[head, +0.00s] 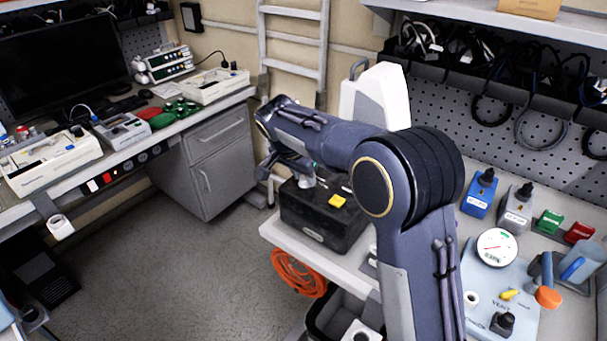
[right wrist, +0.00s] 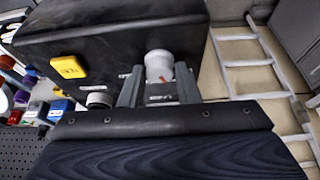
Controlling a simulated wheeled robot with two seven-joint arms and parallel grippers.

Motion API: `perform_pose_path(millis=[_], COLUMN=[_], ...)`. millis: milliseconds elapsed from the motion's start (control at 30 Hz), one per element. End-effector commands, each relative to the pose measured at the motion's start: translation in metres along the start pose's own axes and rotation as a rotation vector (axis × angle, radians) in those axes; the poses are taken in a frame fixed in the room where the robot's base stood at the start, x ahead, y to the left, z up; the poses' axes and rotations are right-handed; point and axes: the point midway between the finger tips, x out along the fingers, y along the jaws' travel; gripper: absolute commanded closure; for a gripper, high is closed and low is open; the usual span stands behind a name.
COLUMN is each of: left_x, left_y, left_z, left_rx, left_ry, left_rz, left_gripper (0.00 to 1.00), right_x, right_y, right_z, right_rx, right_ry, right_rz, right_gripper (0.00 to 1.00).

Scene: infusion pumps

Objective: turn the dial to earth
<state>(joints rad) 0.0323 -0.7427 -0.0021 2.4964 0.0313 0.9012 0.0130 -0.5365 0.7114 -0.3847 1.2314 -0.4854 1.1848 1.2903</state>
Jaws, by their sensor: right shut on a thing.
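The black tester box (head: 318,220) stands on the bench end in the head view and fills the top of the right wrist view (right wrist: 100,35). On its top is a pale grey dial (right wrist: 158,64) with a red pointer mark. My right gripper (head: 303,178) is at the box top in the head view. In the right wrist view my right gripper (right wrist: 158,82) has its fingers on both sides of the dial, shut on it. The lettering around the dial is too small or blurred to read. My left gripper is not in view.
A yellow button (right wrist: 69,66) and a second grey knob (right wrist: 98,99) are on the same box. A ladder (head: 294,45) leans on the wall behind. Blue and grey devices (head: 480,193) and a pale blue gauge unit (head: 500,290) stand on the right bench.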

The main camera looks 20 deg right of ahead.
Motion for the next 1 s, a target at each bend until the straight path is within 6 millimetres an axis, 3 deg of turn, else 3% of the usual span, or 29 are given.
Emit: perform_pose_path(millis=[67,100,233,567,1000], left_x=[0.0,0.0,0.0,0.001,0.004], left_y=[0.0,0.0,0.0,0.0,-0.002], left_z=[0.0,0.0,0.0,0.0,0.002], left_rx=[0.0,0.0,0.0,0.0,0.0], left_ry=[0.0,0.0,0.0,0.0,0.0], left_rz=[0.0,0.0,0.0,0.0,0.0], left_gripper=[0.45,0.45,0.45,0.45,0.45], right_x=[0.0,0.0,0.0,-0.004,-0.07], right_y=[0.0,0.0,0.0,-0.001,-0.001], right_z=[0.0,0.0,0.0,0.0,0.0], right_rx=[0.0,-0.001,-0.001,-0.001,-0.001], right_ry=[0.0,0.0,0.0,0.001,0.001], right_rz=[-0.001,-0.001,-0.001,-0.003,-0.002], right_gripper=[0.93,0.66,0.49,0.49,0.49])
